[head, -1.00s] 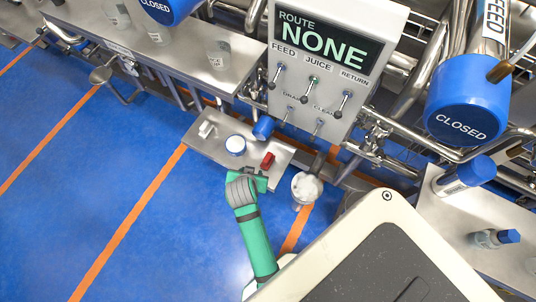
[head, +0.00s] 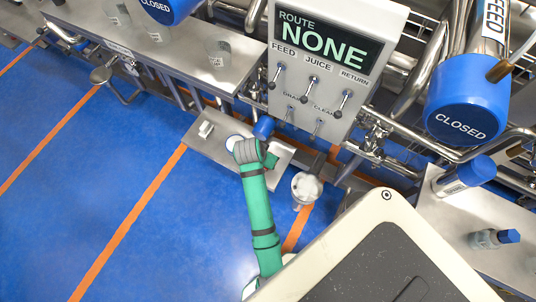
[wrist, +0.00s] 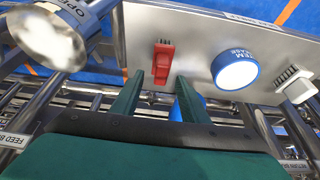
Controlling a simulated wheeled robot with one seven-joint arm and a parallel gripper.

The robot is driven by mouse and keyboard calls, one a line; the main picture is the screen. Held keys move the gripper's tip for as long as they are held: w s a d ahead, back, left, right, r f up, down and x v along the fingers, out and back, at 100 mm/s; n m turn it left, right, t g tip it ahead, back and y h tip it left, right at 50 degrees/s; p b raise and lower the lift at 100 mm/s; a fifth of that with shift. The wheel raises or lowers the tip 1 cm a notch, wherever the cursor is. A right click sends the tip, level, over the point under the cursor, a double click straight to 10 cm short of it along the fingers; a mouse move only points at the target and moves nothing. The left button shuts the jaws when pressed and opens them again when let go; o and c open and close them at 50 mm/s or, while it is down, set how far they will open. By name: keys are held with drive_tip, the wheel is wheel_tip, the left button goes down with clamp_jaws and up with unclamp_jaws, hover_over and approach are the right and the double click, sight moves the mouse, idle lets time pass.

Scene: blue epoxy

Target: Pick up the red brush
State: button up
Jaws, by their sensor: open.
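The red brush (wrist: 163,62) lies on a steel shelf (wrist: 210,27) in the wrist view. It is just beyond my fingertips and roughly in line with the gap between them. My gripper (wrist: 159,77) is open, with two green fingers apart and nothing between them. In the head view my gripper (head: 268,157) is over the small shelf (head: 285,152), and my arm hides the red brush there.
A blue cylinder (head: 263,126) is by the shelf's back edge. A valve panel (head: 335,60) rises behind.

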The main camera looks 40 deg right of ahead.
drive_tip(key=x, duration=0.5)
drive_tip(key=shift+w, duration=0.1)
drive_tip(key=shift+r, duration=0.1)
drive_tip(key=c, duration=0.9)
drive_tip(key=shift+r, duration=0.1)
drive_tip(key=shift+w+r, duration=0.1)
drive_tip(key=shift+r, duration=0.5)
drive_tip(key=s+r, duration=0.7)
drive_tip(key=s, duration=0.2)
drive_tip(key=s+r, duration=0.4)
drive_tip(key=s, duration=0.1)
drive_tip(key=shift+s+r, duration=0.15)
drive_tip(key=shift+r, duration=0.15)
